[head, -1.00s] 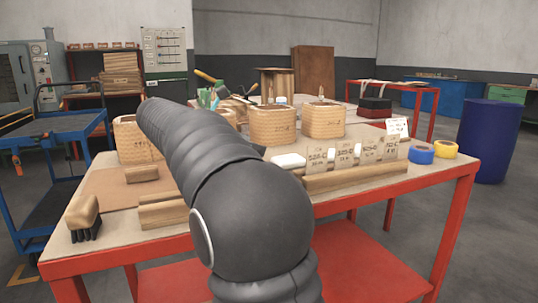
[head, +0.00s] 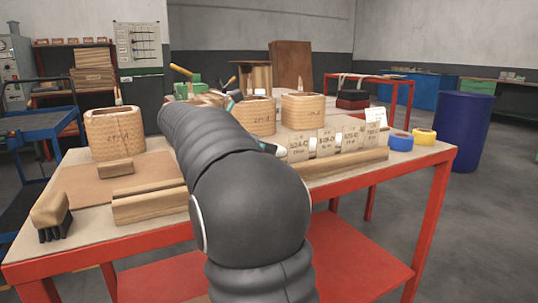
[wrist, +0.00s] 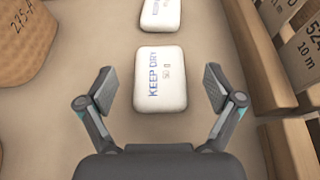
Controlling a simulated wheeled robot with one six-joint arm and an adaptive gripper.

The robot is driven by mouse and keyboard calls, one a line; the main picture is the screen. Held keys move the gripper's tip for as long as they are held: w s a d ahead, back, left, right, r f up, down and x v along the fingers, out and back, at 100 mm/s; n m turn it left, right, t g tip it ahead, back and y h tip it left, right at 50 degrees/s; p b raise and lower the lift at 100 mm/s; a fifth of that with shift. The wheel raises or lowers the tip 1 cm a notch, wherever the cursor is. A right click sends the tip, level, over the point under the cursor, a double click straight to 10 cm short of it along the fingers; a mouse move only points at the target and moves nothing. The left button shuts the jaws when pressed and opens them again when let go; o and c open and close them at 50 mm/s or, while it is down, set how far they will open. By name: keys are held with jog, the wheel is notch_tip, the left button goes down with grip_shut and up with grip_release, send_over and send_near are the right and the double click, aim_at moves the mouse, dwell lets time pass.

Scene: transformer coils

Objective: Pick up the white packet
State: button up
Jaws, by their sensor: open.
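A white packet (wrist: 160,79) printed "KEEP DRY 50 g" lies flat on the table in the wrist view. My gripper (wrist: 159,88) is open and empty, with one finger to the left of this packet and one to the right, and clear gaps on both sides. The height of the fingers above the table is hard to tell. A second white packet (wrist: 161,14) lies just beyond the first, cut by the top edge. In the head view my arm hides most of the gripper and the nearer packet.
A wooden rail with paper tags (head: 340,142) runs close to the right of the packets. Wound coils (head: 115,132) stand on the table (head: 215,235).

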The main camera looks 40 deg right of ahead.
jog(key=x, duration=0.4)
jog(key=shift+a+f+b, duration=0.1)
jog(key=shift+f+b, duration=0.1)
jog(key=shift+b, duration=0.1)
jog(key=c, duration=1.2)
jog(key=shift+c, duration=0.2)
notch_tip(320, 180, up, 10)
jog(key=p, duration=0.3)
jog(key=shift+w, duration=0.1)
